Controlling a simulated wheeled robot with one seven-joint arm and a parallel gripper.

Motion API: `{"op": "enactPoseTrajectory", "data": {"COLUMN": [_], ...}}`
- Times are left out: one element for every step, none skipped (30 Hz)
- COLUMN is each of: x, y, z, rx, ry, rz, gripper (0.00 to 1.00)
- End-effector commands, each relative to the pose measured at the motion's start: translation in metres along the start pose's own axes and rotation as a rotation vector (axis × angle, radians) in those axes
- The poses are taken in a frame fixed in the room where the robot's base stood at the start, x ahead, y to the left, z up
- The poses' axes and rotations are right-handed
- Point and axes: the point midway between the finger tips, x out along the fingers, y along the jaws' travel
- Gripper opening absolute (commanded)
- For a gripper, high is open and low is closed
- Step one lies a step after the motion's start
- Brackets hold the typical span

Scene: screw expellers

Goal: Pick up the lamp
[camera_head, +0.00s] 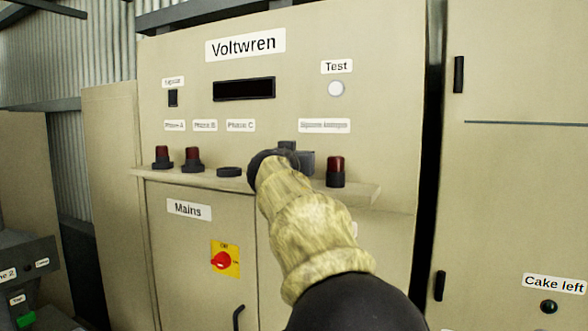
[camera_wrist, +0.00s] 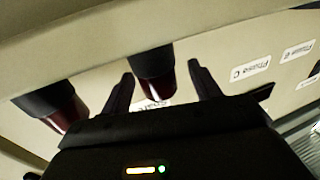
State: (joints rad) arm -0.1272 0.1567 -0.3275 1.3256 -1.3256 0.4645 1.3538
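A dark red lamp with a black base (camera_wrist: 153,68) stands between the two fingers of my gripper (camera_wrist: 160,70) in the wrist view, which is upside down. The fingers are open, with a visible gap on the lamp's right side; whether the left finger touches it I cannot tell. In the head view my gripper (camera_head: 297,155) is at the shelf below the spare lamps label, and my arm hides that lamp. Another red lamp (camera_head: 335,171) stands upright on the shelf to the right; it also shows at the left in the wrist view (camera_wrist: 55,103).
The narrow shelf (camera_head: 365,193) juts from the Voltwren cabinet (camera_head: 390,80). To the left are two red lamps, under Phase A (camera_head: 162,158) and Phase B (camera_head: 193,159), and a low black base without a lamp (camera_head: 229,172) under Phase C.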

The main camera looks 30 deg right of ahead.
Motion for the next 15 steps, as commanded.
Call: {"op": "enactPoseTrajectory", "data": {"x": [-0.0001,-0.0001,-0.0002,-0.0002,-0.0002,-0.0002,-0.0002,-0.0002,-0.0002,-0.0002,-0.0002,-0.0002,-0.0002,-0.0002,-0.0003], "y": [0.0,0.0,0.0,0.0,0.0,0.0,0.0,0.0,0.0,0.0,0.0,0.0,0.0,0.0001,0.0], "z": [-0.0002,-0.0002,-0.0002,-0.0002,-0.0002,-0.0002,-0.0002,-0.0002,-0.0005,-0.0005,-0.0004,-0.0004,-0.0004,-0.0004,-0.0005], "rx": [0.0,0.0,0.0,0.0,0.0,0.0,0.0,0.0,0.0,0.0,0.0,0.0,0.0,0.0,0.0], "ry": [0.0,0.0,0.0,0.0,0.0,0.0,0.0,0.0,0.001,0.001,0.0,0.0,0.0,0.0,0.001], "rz": [0.0,0.0,0.0,0.0,0.0,0.0,0.0,0.0,0.0,0.0,0.0,0.0,0.0,0.0,0.0], "gripper": [0.55,0.49,0.41,0.35,0.29,0.21,0.15,0.13,0.13,0.13,0.13,0.13,0.13,0.13,0.13]}}
